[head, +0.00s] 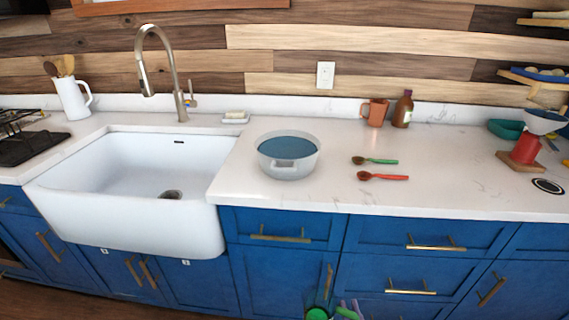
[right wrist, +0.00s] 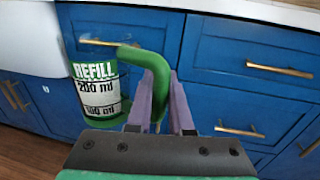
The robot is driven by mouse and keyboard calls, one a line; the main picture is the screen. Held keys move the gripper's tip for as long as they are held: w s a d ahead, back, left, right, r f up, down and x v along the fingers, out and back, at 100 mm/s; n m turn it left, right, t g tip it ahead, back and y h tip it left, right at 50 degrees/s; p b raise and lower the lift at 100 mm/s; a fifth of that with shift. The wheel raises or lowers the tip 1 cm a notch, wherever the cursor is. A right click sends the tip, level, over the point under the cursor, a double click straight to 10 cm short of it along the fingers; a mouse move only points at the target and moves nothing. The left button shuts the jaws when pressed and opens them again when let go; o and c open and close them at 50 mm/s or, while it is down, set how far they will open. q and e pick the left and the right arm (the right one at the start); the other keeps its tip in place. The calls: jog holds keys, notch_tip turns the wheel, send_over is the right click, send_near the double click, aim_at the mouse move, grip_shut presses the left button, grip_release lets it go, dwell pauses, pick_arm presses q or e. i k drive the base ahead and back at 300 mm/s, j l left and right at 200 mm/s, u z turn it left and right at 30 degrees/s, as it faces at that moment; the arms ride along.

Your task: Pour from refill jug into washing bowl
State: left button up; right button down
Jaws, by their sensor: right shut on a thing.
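The washing bowl (head: 272,166) is a pale grey round bowl on the white counter, right of the sink, with a blue surface inside. The refill jug (right wrist: 96,95) is a white and green container marked REFILL and 200 ml, with a green handle. Only its green top (head: 318,313) shows at the bottom edge of the head view, low in front of the blue cabinets and below counter height. My right gripper (right wrist: 160,110) is shut on the jug's handle; its purple fingers (head: 349,308) just show in the head view. The jug's contents are hidden. My left gripper is out of view.
The white sink (head: 130,205) and tall tap (head: 170,70) stand left of the bowl. Two spoons (head: 380,176) lie right of it. A brown mug (head: 375,112) and bottle (head: 403,108) stand behind. Cabinet handles (head: 280,238) stick out below the counter edge.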

aim_at(283, 154)
jog(key=k+l+u, duration=0.25)
jog(key=l, duration=0.15)
jog(key=k+l+u, duration=0.1)
jog(key=l+u, duration=0.15)
jog(key=l, duration=0.2)
jog(key=k+l+u, duration=0.25)
jog(key=i+l, duration=0.05)
jog(key=l, duration=0.05)
